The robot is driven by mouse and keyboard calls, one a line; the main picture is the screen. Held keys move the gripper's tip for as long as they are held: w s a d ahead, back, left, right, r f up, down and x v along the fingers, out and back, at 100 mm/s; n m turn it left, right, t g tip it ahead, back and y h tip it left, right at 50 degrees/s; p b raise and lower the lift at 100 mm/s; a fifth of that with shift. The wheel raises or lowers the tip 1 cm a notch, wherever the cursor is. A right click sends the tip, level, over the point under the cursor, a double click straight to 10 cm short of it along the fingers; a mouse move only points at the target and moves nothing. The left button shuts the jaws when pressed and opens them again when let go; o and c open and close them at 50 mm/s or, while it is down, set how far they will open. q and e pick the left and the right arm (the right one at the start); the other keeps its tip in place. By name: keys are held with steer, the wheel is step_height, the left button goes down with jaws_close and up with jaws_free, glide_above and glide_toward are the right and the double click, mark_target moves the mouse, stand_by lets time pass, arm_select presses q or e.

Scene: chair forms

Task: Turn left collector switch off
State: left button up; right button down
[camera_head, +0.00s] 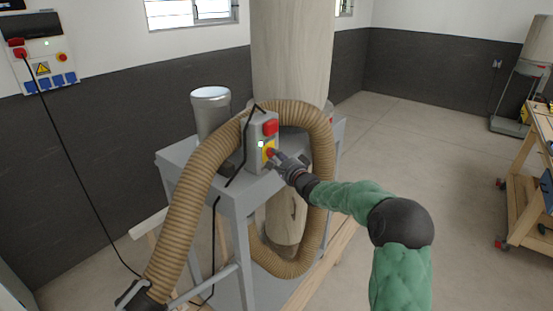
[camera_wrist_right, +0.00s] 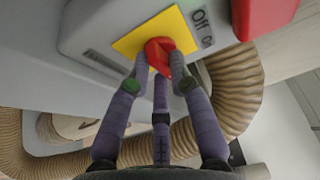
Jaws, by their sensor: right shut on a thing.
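The collector switch is a red knob (camera_wrist_right: 158,48) on a yellow plate (camera_wrist_right: 128,42), with "Off" and "On" printed beside it in the wrist view. It sits on the front of a grey control box (camera_head: 252,150) in the head view, below a larger red button (camera_head: 270,127). My right gripper (camera_head: 277,156) is at the knob, and its fingers (camera_wrist_right: 160,62) are shut on it in the wrist view. The fingers partly cover the knob, and I cannot tell which label it points at. My left gripper is not in view.
A ribbed tan hose (camera_head: 190,205) loops around the box and a grey metal stand (camera_head: 240,198). A black cable hangs by the box. A wall panel (camera_head: 42,65) is at the left. A wooden workbench (camera_head: 535,180) stands at the right, with free floor (camera_head: 440,150) between.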

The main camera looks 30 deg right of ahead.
steer(key=shift+w+d+f+n+t+y+b, duration=0.15)
steer(key=shift+n+t+y+b, duration=0.3)
steer(key=shift+n+y+b, duration=2.3)
steer(key=shift+w+d+f+n+t+y+b, duration=0.15)
steer(key=shift+n+t+b, duration=0.35)
steer(key=shift+n+b, duration=2.65)
steer(key=shift+d+n+t+y+b, duration=0.25)
steer(key=shift+n+t+y+b, duration=0.7)
steer(key=shift+n, duration=4.15)
steer(key=shift+n+g+y, duration=0.3)
steer(key=shift+g+y, duration=0.25)
steer(key=shift+g, duration=0.05)
steer(key=c, duration=1.1)
jaws_free()
